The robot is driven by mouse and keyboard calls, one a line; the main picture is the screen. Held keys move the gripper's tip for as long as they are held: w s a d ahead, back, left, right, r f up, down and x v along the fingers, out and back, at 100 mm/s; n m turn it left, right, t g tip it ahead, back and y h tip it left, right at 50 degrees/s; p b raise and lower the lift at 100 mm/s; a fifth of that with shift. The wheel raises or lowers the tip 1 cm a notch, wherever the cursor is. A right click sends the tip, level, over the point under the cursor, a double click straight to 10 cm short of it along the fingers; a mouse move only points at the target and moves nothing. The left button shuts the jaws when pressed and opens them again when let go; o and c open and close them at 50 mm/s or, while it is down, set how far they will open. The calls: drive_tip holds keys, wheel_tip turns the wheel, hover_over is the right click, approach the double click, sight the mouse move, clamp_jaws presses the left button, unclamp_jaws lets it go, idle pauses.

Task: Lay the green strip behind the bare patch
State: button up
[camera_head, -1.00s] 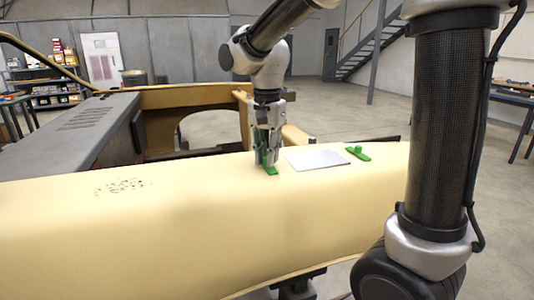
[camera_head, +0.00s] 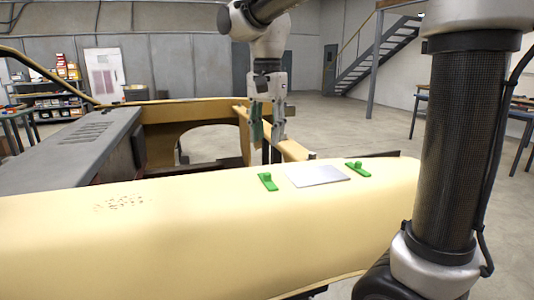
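The bare patch (camera_head: 317,176) is a flat silver-grey rectangle on top of the cream shell (camera_head: 200,230). One green strip (camera_head: 267,182) with a small raised knob lies flat on the shell just left of the patch, with a narrow gap. A second green strip (camera_head: 358,170), also with a knob, lies close to the patch's right end. My gripper (camera_head: 271,158) hangs above and beyond the left strip, clear of it.
A cluster of dark specks (camera_head: 122,202) marks the shell to the left. A grey vented panel (camera_head: 80,140) and a cream frame (camera_head: 190,102) stand behind the shell. My own arm column fills the right side. The shell top left of the strips is clear.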

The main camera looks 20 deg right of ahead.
drive_tip(key=s+d+f+n+t, duration=0.2)
drive_tip(key=s+d+f+n, duration=0.1)
drive_tip(key=s+d, duration=0.4)
drive_tip(key=s+d+f+n+t, duration=0.2)
drive_tip(key=s+d+f+n, duration=0.2)
drive_tip(key=s, duration=0.8)
drive_tip(key=d+n, duration=0.2)
drive_tip(key=d, duration=0.2)
drive_tip(key=shift+a, duration=0.2)
